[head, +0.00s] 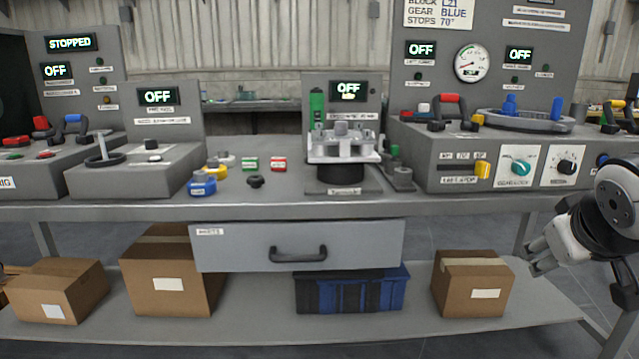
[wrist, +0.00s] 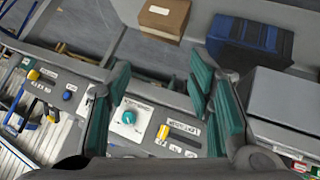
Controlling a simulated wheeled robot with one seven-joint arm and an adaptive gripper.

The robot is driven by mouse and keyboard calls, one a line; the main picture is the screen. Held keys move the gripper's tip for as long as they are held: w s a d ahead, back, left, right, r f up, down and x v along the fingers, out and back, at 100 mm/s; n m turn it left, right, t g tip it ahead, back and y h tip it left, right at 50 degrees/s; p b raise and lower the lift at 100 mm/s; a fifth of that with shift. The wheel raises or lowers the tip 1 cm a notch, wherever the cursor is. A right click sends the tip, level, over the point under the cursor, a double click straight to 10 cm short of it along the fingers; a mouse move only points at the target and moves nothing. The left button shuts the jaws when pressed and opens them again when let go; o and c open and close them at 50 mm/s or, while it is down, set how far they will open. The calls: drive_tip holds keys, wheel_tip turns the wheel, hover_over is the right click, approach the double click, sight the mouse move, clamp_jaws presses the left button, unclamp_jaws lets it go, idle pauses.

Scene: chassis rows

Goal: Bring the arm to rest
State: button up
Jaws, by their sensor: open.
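My gripper (head: 545,255) is at the right side of the head view, in front of the bench's right end and below its top. In the wrist view my gripper (wrist: 160,95) shows its teal-padded fingers spread apart with nothing between them. My arm (head: 605,215) enters from the right edge of the head view. The gripper appears apart from the bench. A control panel with a teal knob (wrist: 128,117) and a yellow switch (wrist: 165,132) shows behind the fingers in the wrist view.
Cardboard boxes (head: 472,280) and a blue crate (head: 385,290) stand on the lower shelf (head: 260,325). A fixture (head: 342,150) and control consoles (head: 440,150) stand on top.

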drive_tip(key=s+a+f+g+y, duration=0.2)
drive_tip(key=s+a+f+g, duration=0.15)
drive_tip(key=s+a, duration=0.7)
drive_tip(key=s+a+f+g+y, duration=0.25)
drive_tip(key=s+a+g, duration=0.3)
drive_tip(key=s, duration=0.95)
wheel_tip(320, 180, up, 39)
drive_tip(key=t+p, duration=0.5)
drive_tip(key=p, duration=3.2)
drive_tip(key=shift+w+a, duration=0.15)
drive_tip(key=shift+w, duration=0.15)
